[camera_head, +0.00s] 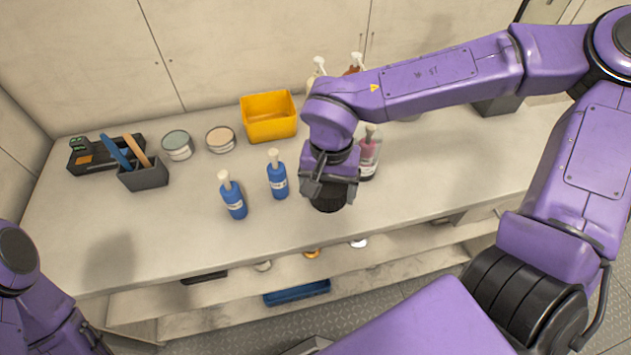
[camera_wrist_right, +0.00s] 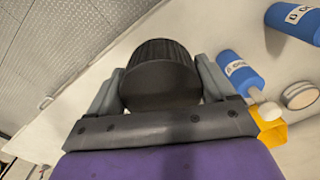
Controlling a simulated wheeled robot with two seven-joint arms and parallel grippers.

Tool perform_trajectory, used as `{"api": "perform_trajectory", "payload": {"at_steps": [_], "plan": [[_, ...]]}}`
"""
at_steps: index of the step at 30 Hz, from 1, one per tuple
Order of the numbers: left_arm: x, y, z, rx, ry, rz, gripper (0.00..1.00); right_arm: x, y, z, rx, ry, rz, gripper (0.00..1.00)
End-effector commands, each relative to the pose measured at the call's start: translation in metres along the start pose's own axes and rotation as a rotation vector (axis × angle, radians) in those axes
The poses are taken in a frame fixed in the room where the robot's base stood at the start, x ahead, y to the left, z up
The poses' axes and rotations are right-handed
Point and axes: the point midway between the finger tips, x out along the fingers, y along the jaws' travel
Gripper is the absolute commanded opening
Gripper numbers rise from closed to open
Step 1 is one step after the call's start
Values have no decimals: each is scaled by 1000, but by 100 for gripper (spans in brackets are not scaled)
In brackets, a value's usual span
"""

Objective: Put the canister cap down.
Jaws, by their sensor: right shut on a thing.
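The canister cap (camera_head: 329,201) is a round black piece with a ribbed side. My right gripper (camera_head: 330,186) is shut on it, over the worktop (camera_head: 170,240) near its front edge. In the right wrist view the cap (camera_wrist_right: 160,75) sits between the two fingers of my right gripper (camera_wrist_right: 160,95). Whether the cap touches the worktop cannot be told. Part of my left arm shows at the lower left, but its gripper is out of view.
Blue bottles (camera_head: 233,197) (camera_head: 278,180) stand left of the cap. A reddish bottle (camera_head: 368,158) stands close behind the gripper. A yellow bin (camera_head: 269,118), tins (camera_head: 177,145) and a grey holder (camera_head: 143,175) stand farther back. Open shelves with a blue tray (camera_head: 297,293) lie below.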

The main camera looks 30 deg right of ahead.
Motion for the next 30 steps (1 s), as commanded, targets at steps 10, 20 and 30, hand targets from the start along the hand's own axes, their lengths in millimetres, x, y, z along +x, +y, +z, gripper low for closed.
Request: {"api": "perform_trajectory", "payload": {"at_steps": [10,20,30], "plan": [[-10,0,-4,0,1,1,100,58,-34,-56,-4,0,1,35],[-12,-1,-5,0,1,1,100,100,-38,-64,-4,0,1,35],[-12,-1,-5,0,1,1,100,103,-38,-65,-5,1,-1,35]]}}
